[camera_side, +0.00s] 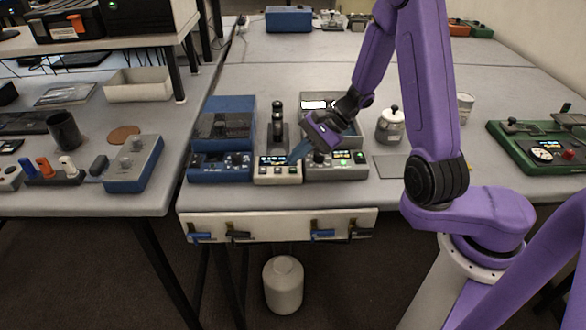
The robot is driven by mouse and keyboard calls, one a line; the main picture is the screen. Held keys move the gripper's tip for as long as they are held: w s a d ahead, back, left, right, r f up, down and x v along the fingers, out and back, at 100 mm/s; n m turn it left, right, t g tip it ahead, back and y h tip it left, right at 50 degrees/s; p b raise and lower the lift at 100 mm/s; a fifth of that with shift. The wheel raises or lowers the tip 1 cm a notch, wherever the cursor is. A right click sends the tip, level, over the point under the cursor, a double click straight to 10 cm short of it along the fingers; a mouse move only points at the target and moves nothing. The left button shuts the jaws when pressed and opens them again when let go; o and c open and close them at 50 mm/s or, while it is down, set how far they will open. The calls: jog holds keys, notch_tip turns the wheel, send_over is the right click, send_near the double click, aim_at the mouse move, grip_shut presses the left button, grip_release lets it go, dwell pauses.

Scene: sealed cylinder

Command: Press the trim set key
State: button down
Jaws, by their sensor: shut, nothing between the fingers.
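My gripper (299,154) is shut and empty, tilted down and to the left over the row of devices at the table's front. Its fingertips are close above the right part of the small cream device (277,171), which has a small lit display and a row of keys. I cannot tell whether the tips touch it. A grey device (337,165) with green lit displays sits just right, partly behind my gripper. A blue device (221,167) with knobs sits to the left. Key labels are too small to read, so I cannot tell which is the trim set key.
A lidded jar (391,127) and a flat grey plate (392,167) lie to the right. A green device (541,147) is at the far right. A blue-grey box (133,164) stands on the left table. The table's middle back is clear.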

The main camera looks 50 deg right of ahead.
aim_at(297, 169)
jog(key=shift+f, duration=0.2)
jog(key=shift+f, duration=0.25)
jog(key=shift+f, duration=0.35)
dwell(0.7)
jog(key=shift+r, duration=0.8)
jog(key=shift+r, duration=0.1)
notch_tip(297, 169, up, 5)
jog(key=shift+f, duration=0.1)
dwell(0.6)
jog(key=shift+a, duration=0.1)
dwell(0.4)
